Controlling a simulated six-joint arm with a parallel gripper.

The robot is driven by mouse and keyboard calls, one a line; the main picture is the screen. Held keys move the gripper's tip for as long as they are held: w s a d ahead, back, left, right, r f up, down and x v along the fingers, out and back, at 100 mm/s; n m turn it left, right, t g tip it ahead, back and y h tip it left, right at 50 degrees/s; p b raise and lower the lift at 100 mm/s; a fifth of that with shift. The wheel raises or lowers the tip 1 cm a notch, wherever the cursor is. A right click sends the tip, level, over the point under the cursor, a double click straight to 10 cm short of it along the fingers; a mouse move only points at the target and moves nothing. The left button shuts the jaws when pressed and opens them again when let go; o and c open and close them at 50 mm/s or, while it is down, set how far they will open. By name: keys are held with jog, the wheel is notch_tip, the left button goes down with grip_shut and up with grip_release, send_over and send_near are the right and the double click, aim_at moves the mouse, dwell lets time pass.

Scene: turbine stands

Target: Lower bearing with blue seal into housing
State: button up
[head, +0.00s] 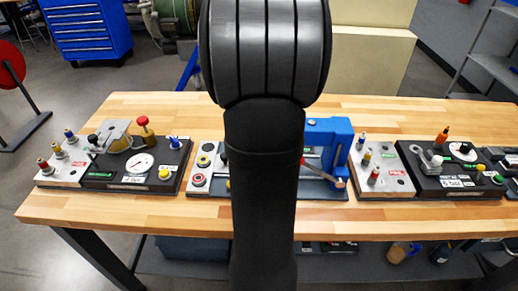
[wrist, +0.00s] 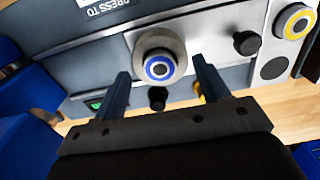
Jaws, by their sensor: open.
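The bearing with the blue seal (wrist: 159,68) shows in the wrist view, facing the camera, with a dark centre. A round silver metal ring, which looks like the housing (wrist: 149,43), surrounds it. I cannot tell how deep the bearing sits in it. My gripper (wrist: 160,72) is open, with one dark finger to the left and one to the right of the bearing. A gap shows on both sides, and nothing is held. In the head view my arm hides the gripper, the blue-seal bearing and the housing.
A blue press (head: 328,140) stands right of my arm. A yellow-ringed bearing (wrist: 293,22) and black knobs (wrist: 247,43) are near the right finger. Other stations with upright knobs stand at left (head: 125,165) and right (head: 450,170). The wooden bench (head: 400,222) is clear along its front.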

jog(key=shift+r, duration=3.3)
notch_tip(320, 180, down, 7)
jog(key=shift+f, duration=0.1)
jog(key=shift+r, duration=0.3)
jog(key=shift+w+a+r, duration=0.1)
jog(key=shift+a+r, duration=0.1)
jog(key=shift+r, duration=1.4)
jog(key=shift+w+a+r, duration=0.1)
jog(key=shift+a+r, duration=0.1)
jog(key=shift+r, duration=1.4)
jog(key=w+a+f, duration=0.1)
jog(key=w+a, duration=0.2)
jog(key=a, duration=0.5)
jog(key=w+a+f, duration=0.1)
jog(key=w+a, duration=0.2)
jog(key=a, duration=0.5)
jog(key=f, duration=0.4)
jog(key=shift+w+a+f, duration=0.15)
jog(key=shift+w+a, duration=0.05)
jog(key=shift+a, duration=0.05)
jog(key=shift+f, duration=0.7)
